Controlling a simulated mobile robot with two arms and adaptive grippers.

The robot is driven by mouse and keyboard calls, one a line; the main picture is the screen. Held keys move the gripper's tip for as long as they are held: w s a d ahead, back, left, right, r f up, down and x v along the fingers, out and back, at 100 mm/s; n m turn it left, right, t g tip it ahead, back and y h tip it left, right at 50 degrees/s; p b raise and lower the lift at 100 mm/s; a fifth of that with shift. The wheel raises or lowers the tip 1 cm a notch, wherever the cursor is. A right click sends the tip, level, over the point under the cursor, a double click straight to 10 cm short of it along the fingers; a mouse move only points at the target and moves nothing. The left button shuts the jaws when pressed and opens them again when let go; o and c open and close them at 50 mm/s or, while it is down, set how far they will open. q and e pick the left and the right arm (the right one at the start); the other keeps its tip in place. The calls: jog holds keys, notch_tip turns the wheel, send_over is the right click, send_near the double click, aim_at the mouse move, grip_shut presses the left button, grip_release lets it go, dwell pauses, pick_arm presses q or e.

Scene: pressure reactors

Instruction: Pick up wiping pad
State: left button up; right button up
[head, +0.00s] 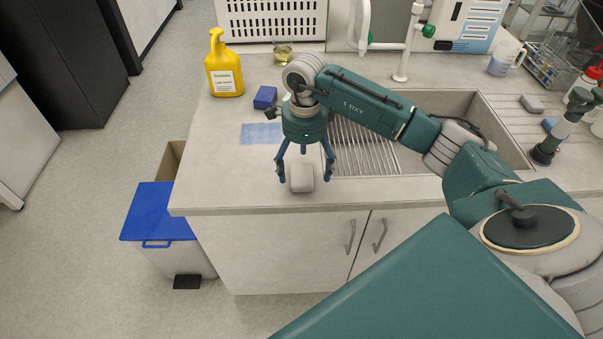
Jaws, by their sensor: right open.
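A pale, rounded block (301,178), which looks like the wiping pad, lies on the worktop near its front edge, left of the sink. My right gripper (305,178) points down over it, open, with its fingers on either side. I cannot tell whether the fingers touch it. A blue sponge-like block (264,97) and a flat light-blue cloth (261,134) lie farther back on the worktop. My left gripper is not in view.
The sink (365,151) is right of my gripper, partly hidden by my arm. A yellow soap bottle (224,68) and a small glass beaker (283,53) stand behind. A blue-lidded bin (157,212) stands on the floor left of the cabinet.

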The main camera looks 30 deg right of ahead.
jog(key=shift+f, duration=1.15)
jog(key=c, duration=0.8)
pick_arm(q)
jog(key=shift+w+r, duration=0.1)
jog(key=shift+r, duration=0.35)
pick_arm(e)
jog(key=c, duration=0.4)
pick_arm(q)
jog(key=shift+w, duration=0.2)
pick_arm(e)
jog(key=shift+r, duration=0.1)
jog(key=shift+r, duration=0.55)
notch_tip(320, 180, up, 10)
jog(key=r+b, duration=0.1)
jog(key=b, duration=0.2)
pick_arm(q)
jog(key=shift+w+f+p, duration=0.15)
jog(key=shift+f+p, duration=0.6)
jog(key=shift+p, duration=0.1)
pick_arm(e)
notch_tip(320, 180, up, 8)
send_over(304, 174)
jog(key=shift+f, duration=0.15)
